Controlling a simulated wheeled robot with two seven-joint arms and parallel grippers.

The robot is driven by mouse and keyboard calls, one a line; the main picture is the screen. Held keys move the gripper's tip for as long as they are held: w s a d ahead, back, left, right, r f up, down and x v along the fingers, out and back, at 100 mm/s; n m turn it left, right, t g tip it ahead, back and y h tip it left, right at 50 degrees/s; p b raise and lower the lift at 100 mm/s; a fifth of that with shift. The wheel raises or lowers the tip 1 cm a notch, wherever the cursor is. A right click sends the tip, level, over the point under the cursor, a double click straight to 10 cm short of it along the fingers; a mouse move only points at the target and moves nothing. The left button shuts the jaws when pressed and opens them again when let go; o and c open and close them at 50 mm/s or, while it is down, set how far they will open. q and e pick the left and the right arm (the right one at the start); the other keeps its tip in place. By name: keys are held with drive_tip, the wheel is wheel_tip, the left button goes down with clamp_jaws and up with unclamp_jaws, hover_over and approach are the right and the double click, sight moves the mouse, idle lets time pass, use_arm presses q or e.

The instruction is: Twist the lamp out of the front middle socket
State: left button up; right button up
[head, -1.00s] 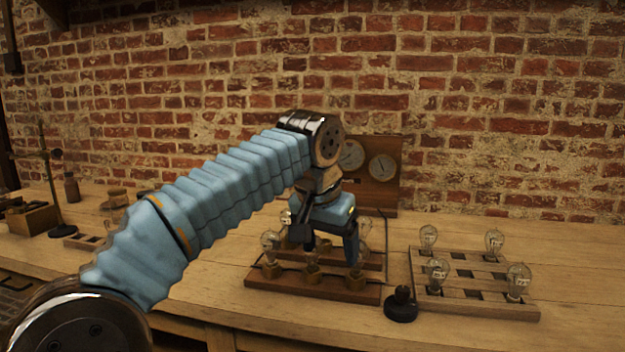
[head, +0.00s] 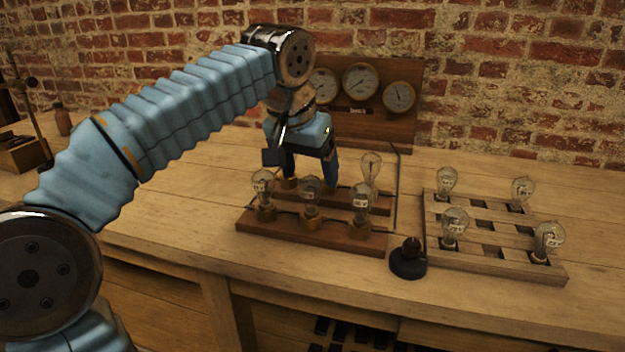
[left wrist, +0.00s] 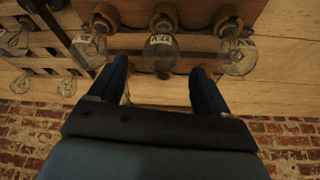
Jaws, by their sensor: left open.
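My left gripper (head: 310,178) is open and empty, pointing down behind the front row. In the left wrist view, what looks like the middle lamp (left wrist: 160,52) shows beyond the gap between the open fingers (left wrist: 157,80), apart from them. My right gripper is not in view.
A back lamp (head: 371,168) stands on the board, with a thin dark post beside it. A slatted wooden rack (head: 495,263) with several lamps is at right. A black round-based object (head: 408,260) sits between. A gauge panel (head: 375,120) stands behind.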

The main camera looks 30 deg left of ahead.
sight(308, 182)
use_arm(q)
drive_tip(key=shift+x, duration=2.1)
drive_tip(key=c, duration=1.2)
drive_tip(key=n+y, duration=0.1)
drive_tip(key=n, duration=0.4)
drive_tip(key=shift+a+y, duration=0.1)
drive_tip(key=shift+y, duration=0.3)
drive_tip(key=shift+s+n+g+y, duration=0.1)
drive_tip(key=shift+n+g+y, duration=0.2)
drive_tip(key=shift+n, duration=0.4)
drive_tip(key=n, duration=0.2)
drive_tip(key=shift+a+n+g+y, duration=0.1)
drive_tip(key=shift+n+g+y, duration=0.3)
drive_tip(key=n, duration=0.2)
drive_tip(key=n+g, duration=0.1)
drive_tip(key=shift+s+a+n+y, duration=0.1)
drive_tip(key=shift+s+n+y, duration=0.1)
drive_tip(key=shift+n+y, duration=0.2)
